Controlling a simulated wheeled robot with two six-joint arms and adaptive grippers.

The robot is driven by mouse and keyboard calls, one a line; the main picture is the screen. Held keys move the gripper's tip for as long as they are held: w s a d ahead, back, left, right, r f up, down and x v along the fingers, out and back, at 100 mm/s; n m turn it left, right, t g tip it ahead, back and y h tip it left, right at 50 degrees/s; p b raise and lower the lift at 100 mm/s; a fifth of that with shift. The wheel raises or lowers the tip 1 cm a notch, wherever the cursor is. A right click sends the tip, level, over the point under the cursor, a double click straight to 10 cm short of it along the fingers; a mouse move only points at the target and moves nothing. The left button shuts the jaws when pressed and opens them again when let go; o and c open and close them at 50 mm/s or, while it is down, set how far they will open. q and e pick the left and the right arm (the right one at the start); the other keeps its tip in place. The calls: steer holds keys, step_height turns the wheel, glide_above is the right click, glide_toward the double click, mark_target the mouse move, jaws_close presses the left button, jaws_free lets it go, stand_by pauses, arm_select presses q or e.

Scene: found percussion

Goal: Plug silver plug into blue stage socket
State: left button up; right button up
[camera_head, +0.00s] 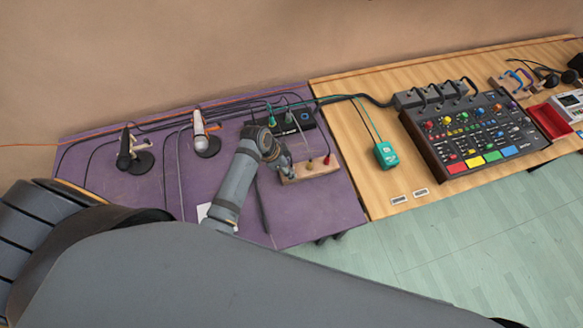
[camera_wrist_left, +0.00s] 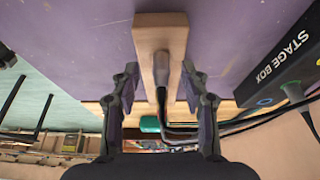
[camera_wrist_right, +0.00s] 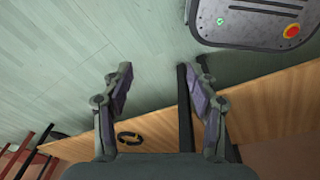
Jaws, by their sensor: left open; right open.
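A wooden block (camera_head: 318,167) lies on the purple table and also shows in the left wrist view (camera_wrist_left: 148,35). A silver-grey plug (camera_wrist_left: 161,70) with a dark cable sits at the block, between my left fingers. My left gripper (camera_wrist_left: 163,82) is open around it; contact cannot be told. In the head view, my left gripper (camera_head: 286,170) is at the block's left end, partly hiding it. The black stage box (camera_head: 303,121) stands behind it. A blue-ringed socket (camera_wrist_left: 264,101) shows on it in the left wrist view. My right gripper (camera_wrist_right: 156,82) is open and empty over the floor.
A green plug and cable (camera_head: 271,119) are at the stage box. Two microphones (camera_head: 203,137) (camera_head: 131,156) stand left. A teal box (camera_head: 386,154) and mixer (camera_head: 470,135) are right. Cables run along the back.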

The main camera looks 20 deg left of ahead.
arm_select(q)
steer(key=shift+w+d+f, duration=0.1)
steer(key=shift+d+f, duration=0.05)
steer(key=shift+f, duration=0.25)
steer(key=shift+w+f, duration=0.1)
steer(key=shift+f, duration=0.1)
steer(key=c, duration=0.5)
jaws_close()
arm_select(e)
steer(key=shift+s+d, duration=0.5)
steer(key=shift+s, duration=0.15)
arm_select(q)
steer(key=shift+r, duration=0.15)
arm_select(e)
steer(key=shift+r, duration=0.1)
